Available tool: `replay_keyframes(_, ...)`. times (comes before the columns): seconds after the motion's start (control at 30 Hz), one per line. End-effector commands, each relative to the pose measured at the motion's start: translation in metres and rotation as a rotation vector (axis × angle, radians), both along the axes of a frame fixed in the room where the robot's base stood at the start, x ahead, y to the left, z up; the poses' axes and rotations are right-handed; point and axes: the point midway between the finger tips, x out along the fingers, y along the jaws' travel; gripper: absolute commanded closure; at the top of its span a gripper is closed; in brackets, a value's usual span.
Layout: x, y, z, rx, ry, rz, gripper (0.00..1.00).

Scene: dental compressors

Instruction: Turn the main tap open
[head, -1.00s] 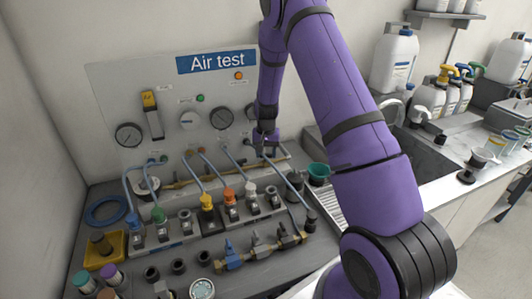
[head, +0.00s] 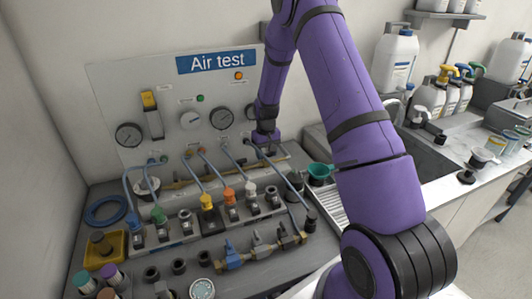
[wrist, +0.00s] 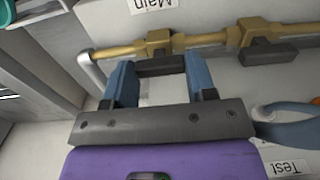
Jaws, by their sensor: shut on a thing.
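The main tap is a dark bar handle (wrist: 160,66) on a brass valve body (wrist: 158,44), under a label reading "Main" (wrist: 155,4) in the wrist view. The handle lies roughly along the brass pipe (wrist: 205,39). My gripper (wrist: 158,78) is shut on this handle, with one blue finger at each end of it. In the head view my gripper (head: 266,146) is at the right end of the brass pipe, low on the air test panel (head: 180,115). It hides the main tap there.
A second dark tap handle (wrist: 270,51) sits to the right on the same pipe in the wrist view. Blue hoses (head: 282,172) run close by my gripper in the head view. A teal funnel (head: 319,171) stands to its right, near the sink (head: 422,155).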

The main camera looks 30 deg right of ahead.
Motion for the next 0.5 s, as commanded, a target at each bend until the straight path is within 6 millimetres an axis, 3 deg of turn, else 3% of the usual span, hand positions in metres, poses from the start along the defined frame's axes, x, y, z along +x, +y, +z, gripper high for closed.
replay_keyframes(0.2, 0.0, 0.0002, -0.0001, 0.0, 0.0, 0.002, 0.73)
replay_keyframes(0.23, 0.0, 0.0001, -0.0001, 0.0, 0.0, 0.001, 0.44)
replay_keyframes(0.3, 0.0, 0.0001, -0.0001, 0.0, 0.0, 0.001, 0.28)
replay_keyframes(0.33, 0.0, 0.0001, -0.0001, 0.0, 0.0, 0.001, 0.23)
replay_keyframes(0.5, 0.0, 0.0001, -0.0001, 0.0, 0.0, 0.0, 0.23)
